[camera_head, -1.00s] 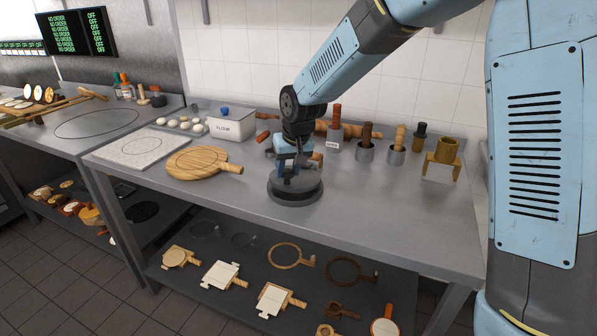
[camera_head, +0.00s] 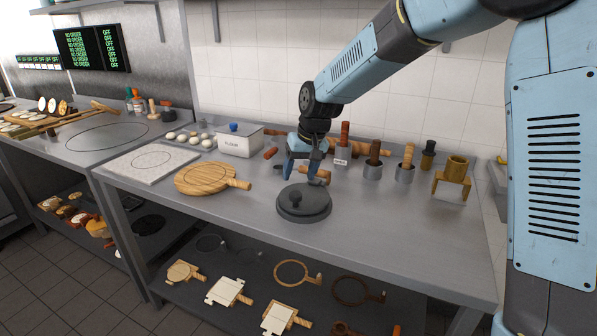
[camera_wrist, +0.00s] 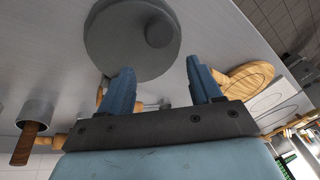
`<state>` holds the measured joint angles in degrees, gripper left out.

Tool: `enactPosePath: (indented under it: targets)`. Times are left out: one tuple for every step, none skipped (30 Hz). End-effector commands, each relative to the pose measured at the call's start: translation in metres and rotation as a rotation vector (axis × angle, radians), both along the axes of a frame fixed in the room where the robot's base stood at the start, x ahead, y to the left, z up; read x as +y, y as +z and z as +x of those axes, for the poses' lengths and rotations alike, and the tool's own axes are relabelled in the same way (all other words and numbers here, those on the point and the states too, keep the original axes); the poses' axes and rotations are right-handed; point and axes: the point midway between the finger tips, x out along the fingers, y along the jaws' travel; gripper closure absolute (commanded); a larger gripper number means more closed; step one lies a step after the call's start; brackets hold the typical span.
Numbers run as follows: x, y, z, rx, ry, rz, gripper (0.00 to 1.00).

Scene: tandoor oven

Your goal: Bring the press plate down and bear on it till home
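The press plate (camera_head: 322,202) is a round dark grey disc with a knob on top, lying flat on the steel worktop. Its stepped edge shows, but I cannot tell if it is fully seated. My gripper (camera_head: 304,175) is above and behind the plate, fingers pointing down and apart, with nothing between them. In the wrist view the plate (camera_wrist: 112,38) and its knob (camera_wrist: 160,30) lie beyond the open fingers of my gripper (camera_wrist: 162,78), clear of the knob.
A round wooden board (camera_head: 202,178) lies left of the plate. A flour box (camera_head: 240,145) and rolling pins stand behind. Holders with wooden tools and a brass stand (camera_head: 453,180) are at the right. The worktop right of the plate is clear; a shelf below holds presses and rings.

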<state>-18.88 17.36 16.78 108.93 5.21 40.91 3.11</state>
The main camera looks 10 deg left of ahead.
Motion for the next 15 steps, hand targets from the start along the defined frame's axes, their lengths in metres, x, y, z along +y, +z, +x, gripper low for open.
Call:
enactPosePath:
  targets:
    - [0.000,0.000,0.000,0.001,0.000,0.000,0.36]
    - [0.000,0.000,0.000,0.001,0.000,0.000,0.36]
    - [0.000,0.000,0.000,0.001,0.000,0.000,0.36]
    - [0.000,0.000,0.000,0.001,0.000,0.000,0.36]
    - [0.000,0.000,0.000,0.001,0.000,0.000,0.36]
    - [0.000,0.000,0.000,0.001,0.000,0.000,0.36]
    - [0.000,0.001,0.000,0.001,0.000,0.000,0.36]
    - [-0.001,0.002,0.000,0.001,0.000,0.000,0.36]
    - [-0.001,0.004,0.000,0.000,0.000,0.000,0.36]
    - [-0.002,0.006,-0.001,0.000,0.000,0.000,0.36]
    - [-0.003,0.009,-0.001,0.000,-0.001,-0.001,0.36]
    - [-0.004,0.014,-0.001,-0.001,-0.001,0.000,0.36]
    - [-0.005,0.018,-0.001,-0.002,-0.002,0.000,0.36]
    - [-0.006,0.023,-0.002,-0.002,-0.002,0.000,0.36]
    - [-0.008,0.030,-0.003,-0.002,-0.002,0.000,0.36]
